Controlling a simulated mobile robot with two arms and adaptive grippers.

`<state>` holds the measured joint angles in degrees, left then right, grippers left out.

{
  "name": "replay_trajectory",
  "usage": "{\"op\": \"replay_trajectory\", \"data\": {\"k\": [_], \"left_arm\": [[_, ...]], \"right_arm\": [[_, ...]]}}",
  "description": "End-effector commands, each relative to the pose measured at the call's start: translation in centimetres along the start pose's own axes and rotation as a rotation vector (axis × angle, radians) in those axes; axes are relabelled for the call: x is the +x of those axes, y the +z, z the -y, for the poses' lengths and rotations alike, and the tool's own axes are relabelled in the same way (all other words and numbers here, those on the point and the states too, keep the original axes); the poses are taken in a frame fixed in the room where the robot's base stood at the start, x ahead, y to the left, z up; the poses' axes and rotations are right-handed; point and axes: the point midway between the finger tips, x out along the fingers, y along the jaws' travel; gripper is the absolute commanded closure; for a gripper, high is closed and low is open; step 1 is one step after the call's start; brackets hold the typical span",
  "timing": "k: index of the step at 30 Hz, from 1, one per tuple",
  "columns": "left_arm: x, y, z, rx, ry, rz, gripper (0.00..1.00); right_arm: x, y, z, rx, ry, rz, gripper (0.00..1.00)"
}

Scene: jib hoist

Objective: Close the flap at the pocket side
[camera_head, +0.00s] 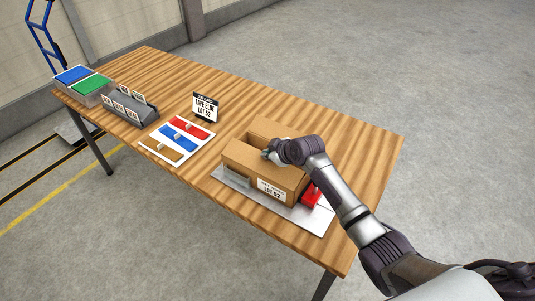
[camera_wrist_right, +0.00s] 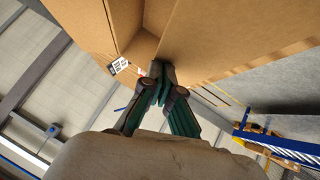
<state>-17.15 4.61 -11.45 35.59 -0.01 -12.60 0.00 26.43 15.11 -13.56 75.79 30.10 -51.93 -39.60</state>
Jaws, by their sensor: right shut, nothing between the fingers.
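The cardboard box (camera_head: 240,157) stands on a grey base plate (camera_head: 307,217) on the table. A white LOT 52 label (camera_head: 271,189) is on its near face. One flap (camera_head: 262,128) rises at the box's far side. A grey pocket-like part (camera_head: 236,178) sits at its near left. My right gripper (camera_head: 266,154) is at the top of the box, shut and empty. In the right wrist view the shut fingertips (camera_wrist_right: 161,70) are right by the cardboard (camera_wrist_right: 225,40); I cannot tell whether they touch it. My left gripper is not in view.
A red object (camera_head: 312,194) sits on the plate beside the box, close to my right arm. A white board (camera_head: 160,153) with red, blue and brown pieces, a sign (camera_head: 205,107), a grey rack (camera_head: 130,105) and blue and green bins (camera_head: 88,85) stand left. The table's far right is clear.

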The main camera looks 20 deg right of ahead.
Motion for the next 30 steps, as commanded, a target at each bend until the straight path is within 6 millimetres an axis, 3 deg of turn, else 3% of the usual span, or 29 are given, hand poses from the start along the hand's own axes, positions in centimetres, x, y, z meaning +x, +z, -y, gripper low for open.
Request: {"op": "replay_trajectory", "data": {"k": [10, 30], "left_arm": [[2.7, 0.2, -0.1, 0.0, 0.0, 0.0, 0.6], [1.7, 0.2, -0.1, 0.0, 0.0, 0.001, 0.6]], "right_arm": [[1.8, 1.8, -0.7, 0.156, -0.155, 0.001, 1.0], [1.0, 1.1, -1.1, 0.155, -0.155, 0.001, 1.0]]}}
